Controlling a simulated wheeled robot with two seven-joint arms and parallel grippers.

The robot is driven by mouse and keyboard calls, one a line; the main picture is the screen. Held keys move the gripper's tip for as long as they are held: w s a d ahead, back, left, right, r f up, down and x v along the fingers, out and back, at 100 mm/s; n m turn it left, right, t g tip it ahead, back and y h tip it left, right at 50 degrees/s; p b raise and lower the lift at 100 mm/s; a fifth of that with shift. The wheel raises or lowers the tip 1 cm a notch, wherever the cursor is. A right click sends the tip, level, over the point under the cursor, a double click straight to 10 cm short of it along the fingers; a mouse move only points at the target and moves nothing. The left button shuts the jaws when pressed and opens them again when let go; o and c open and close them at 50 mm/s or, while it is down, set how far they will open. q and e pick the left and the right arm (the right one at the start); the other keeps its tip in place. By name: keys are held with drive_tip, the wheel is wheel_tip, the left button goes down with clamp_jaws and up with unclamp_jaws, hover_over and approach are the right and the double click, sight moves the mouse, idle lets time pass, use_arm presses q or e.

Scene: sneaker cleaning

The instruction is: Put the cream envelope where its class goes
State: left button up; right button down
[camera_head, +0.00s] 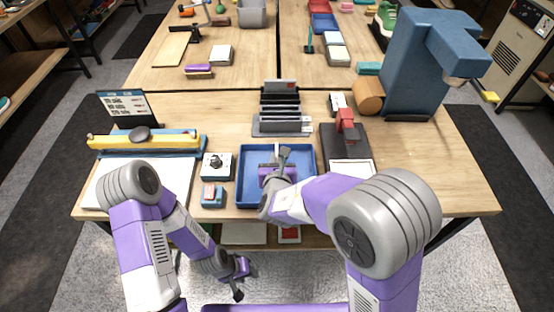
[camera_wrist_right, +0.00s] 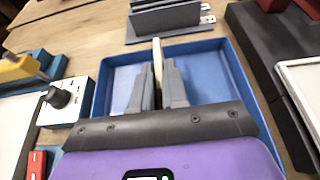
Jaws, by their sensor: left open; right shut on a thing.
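My right gripper (camera_wrist_right: 160,88) is shut on a thin cream piece seen edge-on, which looks like the cream envelope (camera_wrist_right: 157,56). In the head view my right gripper (camera_head: 283,158) is over the blue tray (camera_head: 244,192), and the arm hides part of the tray. The tray's bare floor shows around the fingers in the wrist view. A dark slotted rack (camera_head: 281,126) stands just behind the tray, with label tabs along its right side. My left gripper (camera_head: 241,281) is open and empty, low in front of the table's edge.
Left of the tray are a white box with a black knob (camera_head: 217,165) and a small blue-and-red block (camera_head: 212,195). A yellow-and-blue bar device (camera_head: 150,143) sits further left. A dark stand with a red part (camera_head: 346,125) and a tall blue machine (camera_head: 411,65) are to the right.

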drive_tip(key=c, duration=1.1)
unclamp_jaws()
drive_tip(key=shift+c, duration=0.2)
drive_tip(key=shift+r+p, duration=0.15)
drive_tip(key=shift+p, duration=0.15)
drive_tip(key=p+v, duration=0.1)
drive_tip(key=v, duration=1.1)
